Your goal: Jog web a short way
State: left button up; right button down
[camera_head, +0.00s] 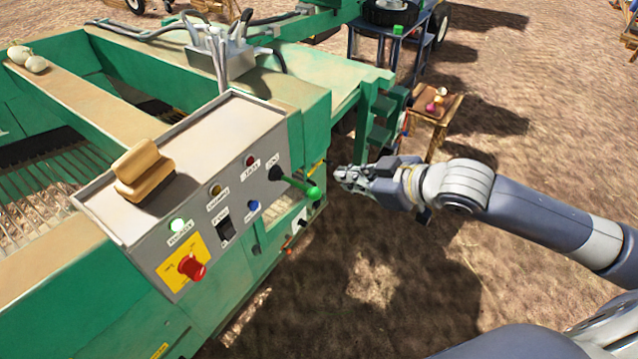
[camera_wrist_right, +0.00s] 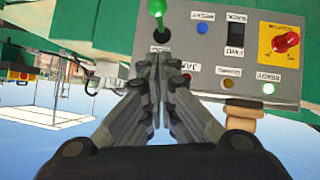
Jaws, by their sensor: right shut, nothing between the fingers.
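The grey control box (camera_head: 190,160) sits on the green machine. A green lamp (camera_head: 178,225) is lit. My right gripper (camera_head: 345,178) is shut and empty, just right of the green knob and apart from it. In the right wrist view, my fingers (camera_wrist_right: 155,65) point at the panel below the lever knob (camera_wrist_right: 157,8); the rocker (camera_wrist_right: 236,35) is right of them. My left gripper is out of view.
A wooden-handled brush (camera_head: 145,172) lies on the box top. A small wooden table (camera_head: 440,118) with onions stands behind my right gripper. Bare ground lies right of the machine.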

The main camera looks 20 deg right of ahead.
jog(key=s+d+f+p+x, duration=0.1)
jog(key=f+p+x, duration=0.1)
jog(key=x, duration=1)
jog(key=shift+w+f+p, duration=0.3)
jog(key=shift+f+p, duration=0.05)
jog(key=shift+f, duration=0.05)
jog(key=shift+f, duration=0.1)
